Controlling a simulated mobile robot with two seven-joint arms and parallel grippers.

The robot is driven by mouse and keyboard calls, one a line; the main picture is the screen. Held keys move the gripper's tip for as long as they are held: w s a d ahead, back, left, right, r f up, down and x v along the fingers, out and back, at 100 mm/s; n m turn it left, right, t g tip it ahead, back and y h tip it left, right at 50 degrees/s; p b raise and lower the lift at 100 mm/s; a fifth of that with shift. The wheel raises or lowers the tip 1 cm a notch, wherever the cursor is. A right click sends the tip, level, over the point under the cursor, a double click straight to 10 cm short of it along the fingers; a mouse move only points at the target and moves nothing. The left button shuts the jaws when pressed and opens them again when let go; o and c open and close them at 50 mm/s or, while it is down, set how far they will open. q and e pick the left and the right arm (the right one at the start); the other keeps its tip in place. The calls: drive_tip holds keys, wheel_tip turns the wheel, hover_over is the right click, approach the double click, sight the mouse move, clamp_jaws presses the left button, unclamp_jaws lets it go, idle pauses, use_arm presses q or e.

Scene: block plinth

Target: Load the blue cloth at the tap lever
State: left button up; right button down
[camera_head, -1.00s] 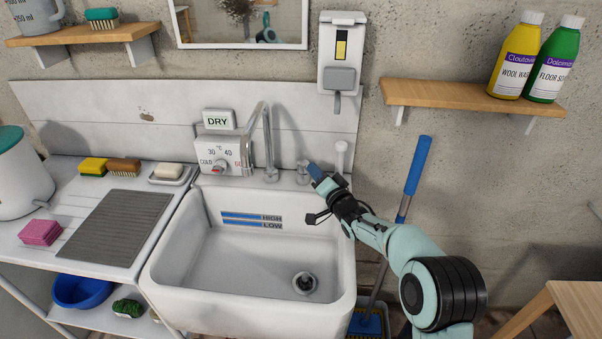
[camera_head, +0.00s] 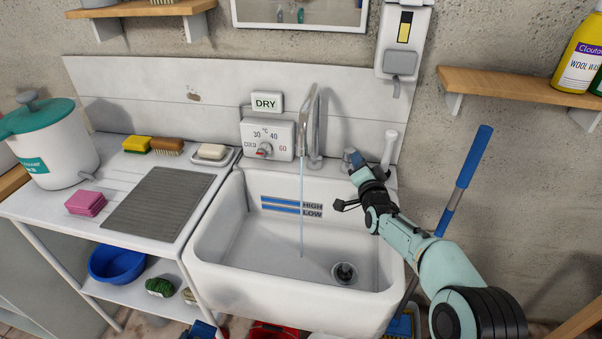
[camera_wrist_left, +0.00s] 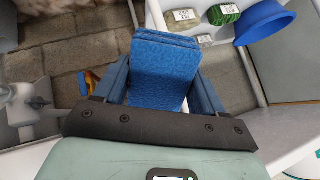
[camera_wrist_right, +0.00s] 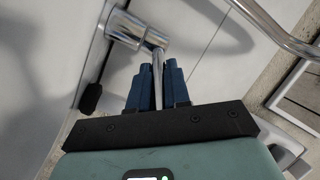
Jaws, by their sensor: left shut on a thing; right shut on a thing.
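My right gripper (camera_head: 358,163) is at the tap lever (camera_wrist_right: 158,65), right of the tap spout (camera_head: 313,115). In the right wrist view its fingers (camera_wrist_right: 157,85) are shut on the thin metal lever. A thin stream of water (camera_head: 301,200) falls from the spout into the white sink (camera_head: 225,255). In the left wrist view my left gripper (camera_wrist_left: 163,85) is shut on a folded blue cloth (camera_wrist_left: 163,65). A blue piece shows at the bottom edge of the head view; I cannot tell whether it is the cloth or my gripper.
The temperature dial (camera_head: 265,148) and DRY sign (camera_head: 267,102) are behind the sink. A blue basin (camera_head: 117,263) sits below. A blue-handled mop (camera_head: 465,170) leans at right.

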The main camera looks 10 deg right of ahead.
drive_tip(key=shift+r, duration=0.15)
idle(0.3)
drive_tip(key=c, duration=1.1)
unclamp_jaws()
drive_tip(key=shift+s, duration=0.1)
drive_tip(key=s+a, duration=0.2)
drive_tip(key=s, duration=0.9)
drive_tip(key=shift+s, duration=0.4)
drive_tip(key=shift+d, duration=0.1)
